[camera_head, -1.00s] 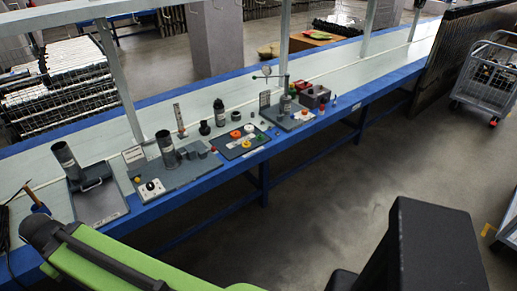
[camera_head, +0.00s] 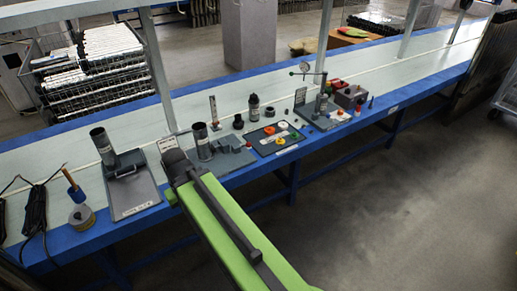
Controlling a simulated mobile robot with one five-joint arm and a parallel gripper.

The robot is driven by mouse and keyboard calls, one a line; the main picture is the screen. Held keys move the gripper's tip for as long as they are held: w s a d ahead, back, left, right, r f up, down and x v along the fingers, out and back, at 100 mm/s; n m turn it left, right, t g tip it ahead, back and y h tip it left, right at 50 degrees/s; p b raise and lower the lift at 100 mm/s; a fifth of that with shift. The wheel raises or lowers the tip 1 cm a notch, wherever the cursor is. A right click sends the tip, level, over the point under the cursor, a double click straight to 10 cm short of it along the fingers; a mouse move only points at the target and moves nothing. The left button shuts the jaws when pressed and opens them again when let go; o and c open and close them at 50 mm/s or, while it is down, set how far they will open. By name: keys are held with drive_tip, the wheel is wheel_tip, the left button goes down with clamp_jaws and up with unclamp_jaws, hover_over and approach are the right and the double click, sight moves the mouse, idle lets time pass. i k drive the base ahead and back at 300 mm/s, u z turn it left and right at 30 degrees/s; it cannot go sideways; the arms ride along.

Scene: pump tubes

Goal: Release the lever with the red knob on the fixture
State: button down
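At the right part of the bench stands a fixture plate (camera_head: 321,122) with an upright dark cylinder and a post carrying a round gauge (camera_head: 304,67). A small red part (camera_head: 341,113) shows at the fixture's right side; it is too small to tell whether it is the lever's red knob. My gripper is not visible; only green and black arm parts show.
A dark tray (camera_head: 275,139) with coloured parts lies between the fixtures. A plate with a tilted tube (camera_head: 103,146), a soldering-iron-like tool (camera_head: 76,192) and black cables (camera_head: 35,213) are at left. The floor in front is clear.

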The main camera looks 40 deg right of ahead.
sight(248, 144)
drive_tip(key=u, duration=0.05)
drive_tip(key=i, duration=1)
drive_tip(key=z, duration=0.05)
